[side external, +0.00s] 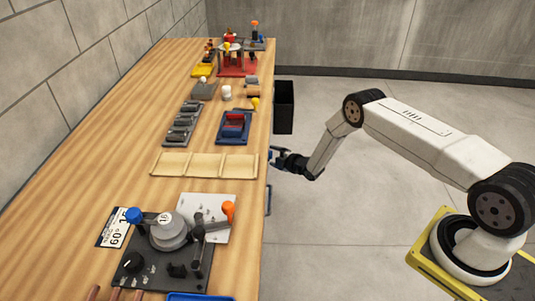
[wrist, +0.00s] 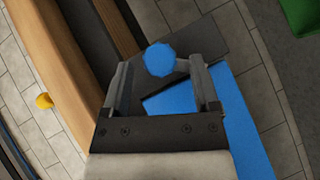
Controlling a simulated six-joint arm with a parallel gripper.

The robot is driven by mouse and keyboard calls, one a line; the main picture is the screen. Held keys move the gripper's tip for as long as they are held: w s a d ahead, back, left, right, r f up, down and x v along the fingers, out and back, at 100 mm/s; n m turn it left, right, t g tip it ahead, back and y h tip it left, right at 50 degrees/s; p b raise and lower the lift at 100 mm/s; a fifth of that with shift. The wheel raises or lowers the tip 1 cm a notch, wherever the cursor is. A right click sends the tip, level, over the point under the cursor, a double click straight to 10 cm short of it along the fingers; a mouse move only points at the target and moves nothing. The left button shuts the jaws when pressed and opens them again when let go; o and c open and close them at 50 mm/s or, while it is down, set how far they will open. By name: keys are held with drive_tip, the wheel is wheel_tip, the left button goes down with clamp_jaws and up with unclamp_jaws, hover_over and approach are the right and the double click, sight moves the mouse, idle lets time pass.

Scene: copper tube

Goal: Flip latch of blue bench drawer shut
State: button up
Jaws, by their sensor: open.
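My gripper (side external: 277,159) is at the right edge of the wooden bench, low beside it, in the side view. In the wrist view my gripper (wrist: 159,66) is open, with one finger on each side of a round blue knob (wrist: 159,59). The knob sits by a dark grey plate, apparently the latch. I cannot tell whether the fingers touch the knob. A flat blue panel (wrist: 235,125), apparently the drawer, lies behind and below the right finger. In the side view the latch is mostly hidden by my gripper.
The wooden bench (side external: 95,150) carries a wooden tray (side external: 205,164), a blue tray (side external: 233,127) and a dark bender fixture (side external: 165,260) with an orange-knobbed lever. A black bin (side external: 284,105) hangs at the bench edge. Open floor lies right of the bench.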

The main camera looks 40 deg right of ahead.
drive_tip(key=shift+x, duration=1.15)
clamp_jaws()
